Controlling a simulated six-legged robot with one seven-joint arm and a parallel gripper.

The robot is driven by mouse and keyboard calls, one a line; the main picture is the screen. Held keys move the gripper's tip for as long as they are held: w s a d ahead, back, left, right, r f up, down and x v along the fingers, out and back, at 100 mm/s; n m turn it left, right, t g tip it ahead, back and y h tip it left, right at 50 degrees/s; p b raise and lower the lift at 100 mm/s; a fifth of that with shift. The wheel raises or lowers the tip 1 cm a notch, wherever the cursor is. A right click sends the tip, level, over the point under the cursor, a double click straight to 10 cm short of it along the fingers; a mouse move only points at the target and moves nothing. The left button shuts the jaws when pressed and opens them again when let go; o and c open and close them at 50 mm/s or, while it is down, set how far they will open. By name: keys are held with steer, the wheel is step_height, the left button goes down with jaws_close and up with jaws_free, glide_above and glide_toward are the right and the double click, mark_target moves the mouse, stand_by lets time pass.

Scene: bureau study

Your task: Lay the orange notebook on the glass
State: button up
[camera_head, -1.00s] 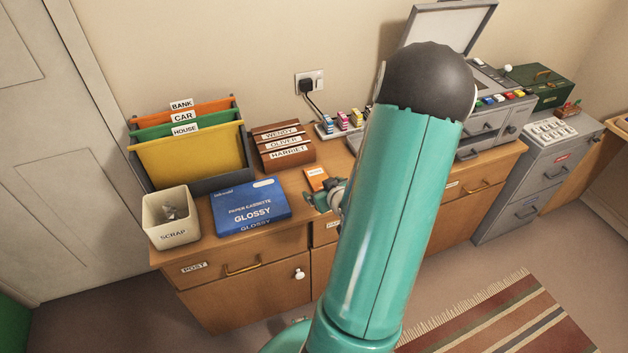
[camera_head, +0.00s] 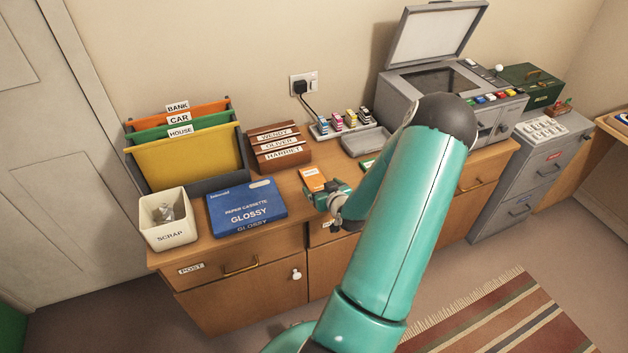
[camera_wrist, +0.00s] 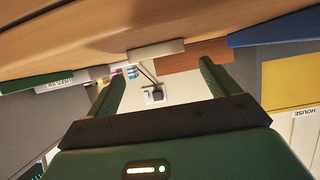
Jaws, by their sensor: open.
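The orange notebook (camera_head: 313,179) lies flat on the wooden sideboard top, right of the blue paper cassette box, with a pale label on it. My gripper (camera_head: 328,190) is at the notebook's near right side in the head view; I cannot tell whether it touches. In the wrist view my gripper (camera_wrist: 160,85) has its two fingers spread with nothing between them, and I cannot make out the notebook there. The glass (camera_head: 430,80) is the dark pane on the grey copier (camera_head: 392,92), whose lid (camera_head: 436,33) stands raised. My arm hides part of the copier's front.
Left are the blue box (camera_head: 246,206), scrap bin (camera_head: 166,222), folder rack (camera_head: 188,155) and brown letter rack (camera_head: 279,149). Behind are a stamp row (camera_head: 344,122) and grey tray (camera_head: 366,142). A green item (camera_head: 367,164) is partly behind my arm.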

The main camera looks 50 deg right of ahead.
mark_target(315, 180)
steer(key=x, duration=0.4)
steer(key=shift+w+d+f, duration=0.15)
steer(key=shift+w+f, duration=0.1)
steer(key=shift+f, duration=0.05)
steer(key=c, duration=1.2)
steer(key=shift+r, duration=0.1)
